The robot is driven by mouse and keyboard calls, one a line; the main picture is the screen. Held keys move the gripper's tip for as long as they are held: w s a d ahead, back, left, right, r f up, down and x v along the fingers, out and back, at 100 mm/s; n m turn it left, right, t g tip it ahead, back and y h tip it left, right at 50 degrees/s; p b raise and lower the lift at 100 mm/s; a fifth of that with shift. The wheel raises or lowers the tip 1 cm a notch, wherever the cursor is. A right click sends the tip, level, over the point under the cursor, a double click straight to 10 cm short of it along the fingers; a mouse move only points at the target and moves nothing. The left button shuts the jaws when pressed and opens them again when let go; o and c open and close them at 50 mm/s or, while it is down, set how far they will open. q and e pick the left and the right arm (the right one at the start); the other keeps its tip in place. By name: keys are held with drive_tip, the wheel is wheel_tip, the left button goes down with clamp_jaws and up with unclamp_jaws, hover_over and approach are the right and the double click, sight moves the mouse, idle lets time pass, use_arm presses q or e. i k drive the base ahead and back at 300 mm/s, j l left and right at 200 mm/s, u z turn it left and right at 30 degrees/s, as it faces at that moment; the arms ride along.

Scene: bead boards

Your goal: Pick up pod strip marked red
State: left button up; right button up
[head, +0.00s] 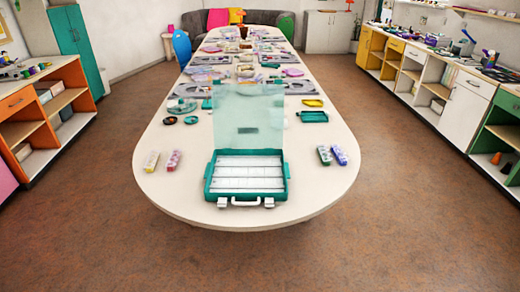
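Two small pod strips lie on the near left of the long table. The one with pink-red contents (173,160) looks like the red-marked strip, though its marking is too small to read. A pale yellowish strip (152,161) lies just left of it. On the near right lie a dark green strip (324,155) and a blue-purple strip (339,155). Between the pairs stands an open teal case (208,189) with white compartments, its clear lid (248,105) raised. Neither of my grippers is in view.
The long pale table (180,203) has a rounded near end. A teal tray (313,116) and a yellow dish (313,103) lie behind the right strips. The floor around the table is clear.

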sight(171, 164)
drive_tip(key=i+j+z, duration=0.1)
drive_tip(key=z, duration=0.25)
drive_tip(key=j+z, duration=0.25)
drive_tip(key=z, duration=0.15)
drive_tip(key=i+j+z, duration=0.1)
drive_tip(key=j+z, duration=0.7)
drive_tip(key=j, duration=0.5)
drive_tip(key=j+z, duration=0.15)
drive_tip(key=j, duration=0.9)
